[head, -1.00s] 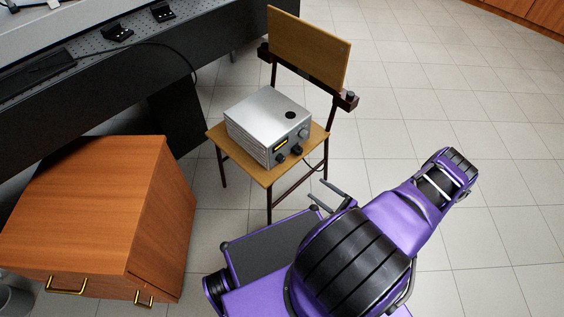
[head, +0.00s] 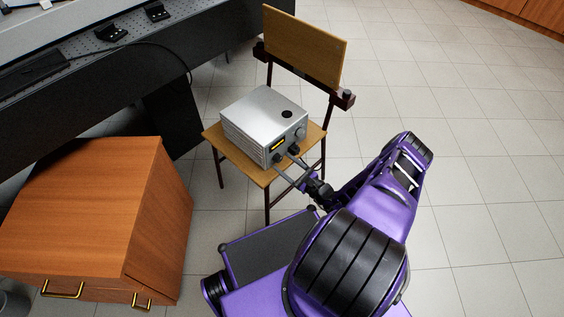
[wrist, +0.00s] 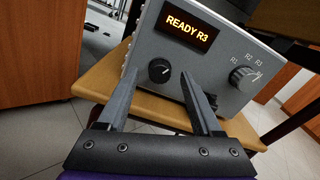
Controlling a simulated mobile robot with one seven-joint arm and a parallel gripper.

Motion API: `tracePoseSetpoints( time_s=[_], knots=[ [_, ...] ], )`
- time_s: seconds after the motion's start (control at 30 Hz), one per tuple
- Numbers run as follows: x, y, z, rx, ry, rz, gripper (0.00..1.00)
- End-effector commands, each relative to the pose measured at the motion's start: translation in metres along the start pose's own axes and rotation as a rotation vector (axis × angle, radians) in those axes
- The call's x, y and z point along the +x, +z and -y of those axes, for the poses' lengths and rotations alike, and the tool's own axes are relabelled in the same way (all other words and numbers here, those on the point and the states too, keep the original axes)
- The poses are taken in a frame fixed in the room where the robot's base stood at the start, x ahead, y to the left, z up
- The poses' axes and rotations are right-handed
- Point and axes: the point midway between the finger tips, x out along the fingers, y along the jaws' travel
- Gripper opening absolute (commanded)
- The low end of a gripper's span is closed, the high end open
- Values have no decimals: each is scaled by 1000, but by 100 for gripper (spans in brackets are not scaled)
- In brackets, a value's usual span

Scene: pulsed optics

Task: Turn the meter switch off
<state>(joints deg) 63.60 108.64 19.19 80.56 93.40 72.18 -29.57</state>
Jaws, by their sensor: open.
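The meter (head: 255,122) is a silver-grey box on the seat of a wooden chair. In the wrist view its front panel (wrist: 215,62) has a lit display (wrist: 190,27) reading "READY R3". A black round knob (wrist: 159,70) with a white pointer mark sits below the display. A grey selector knob (wrist: 242,77) with R labels is to the right. My gripper (head: 284,162) is open in front of the meter. In the wrist view the fingers (wrist: 160,74) stand either side of the black knob, with nothing held. Another dark part is partly hidden behind the right finger; no switch label shows.
The chair seat (head: 232,151) extends below and around the meter, and its backrest (head: 305,47) stands behind. A wooden cabinet (head: 85,205) is at the left. A dark optics bench (head: 130,65) runs along the upper left. Tiled floor (head: 470,130) at the right is clear.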

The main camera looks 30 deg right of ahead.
Motion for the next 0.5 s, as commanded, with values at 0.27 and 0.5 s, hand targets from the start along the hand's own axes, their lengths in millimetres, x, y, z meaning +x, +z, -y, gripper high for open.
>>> tracePoseSetpoints(
  time_s=[0.27,0.5],
  knots=[
    [18,0,0,0,-1,-1,67],
    [18,0,0,1,-1,-1,63]
  ],
)
